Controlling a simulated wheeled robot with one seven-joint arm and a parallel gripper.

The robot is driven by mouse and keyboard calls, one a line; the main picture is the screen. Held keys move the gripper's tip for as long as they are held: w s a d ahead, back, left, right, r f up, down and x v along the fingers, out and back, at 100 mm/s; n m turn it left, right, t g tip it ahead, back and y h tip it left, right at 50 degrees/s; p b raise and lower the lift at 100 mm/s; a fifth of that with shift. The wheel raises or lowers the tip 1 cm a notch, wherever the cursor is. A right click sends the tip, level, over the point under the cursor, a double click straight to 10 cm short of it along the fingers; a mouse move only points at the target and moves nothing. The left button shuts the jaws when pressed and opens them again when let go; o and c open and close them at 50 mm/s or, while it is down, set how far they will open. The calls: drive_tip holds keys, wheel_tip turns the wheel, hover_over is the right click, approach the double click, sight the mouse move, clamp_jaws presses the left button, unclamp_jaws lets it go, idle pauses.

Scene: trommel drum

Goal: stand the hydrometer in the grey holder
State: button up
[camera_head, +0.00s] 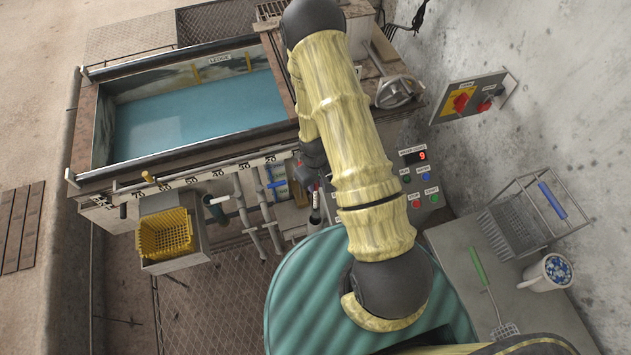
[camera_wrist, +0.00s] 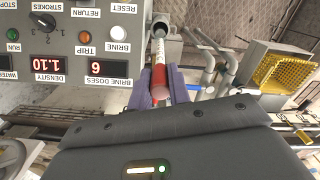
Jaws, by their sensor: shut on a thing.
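The hydrometer (camera_wrist: 159,55), a slim rod with a red part and a white part, is gripped between the purple fingers of my gripper (camera_wrist: 159,84) in the wrist view. Its far end overlaps a grey round cup (camera_wrist: 168,20), which looks like the grey holder, beside the control panel. I cannot tell whether the tip is inside the cup or in front of it. In the head view my arm covers most of this area, and a small part of the hydrometer (camera_head: 316,200) seems to show left of the panel.
The control panel (camera_head: 421,185) with buttons and displays stands close beside the gripper. A yellow basket (camera_head: 165,233) and grey pipes (camera_head: 243,205) are to the left. A water tank (camera_head: 195,110) lies behind. A wire basket (camera_head: 515,225) and a white mug (camera_head: 549,272) stand at right.

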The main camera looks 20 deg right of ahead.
sight(315, 207)
drive_tip(key=shift+f+b, duration=5.3)
drive_tip(key=shift+f, duration=2.1)
drive_tip(key=o, duration=0.9)
wheel_tip(315, 207, up, 18)
drive_tip(key=shift+w+f+p, duration=0.1)
drive_tip(key=shift+f+p, duration=0.15)
drive_tip(key=shift+p, duration=0.5)
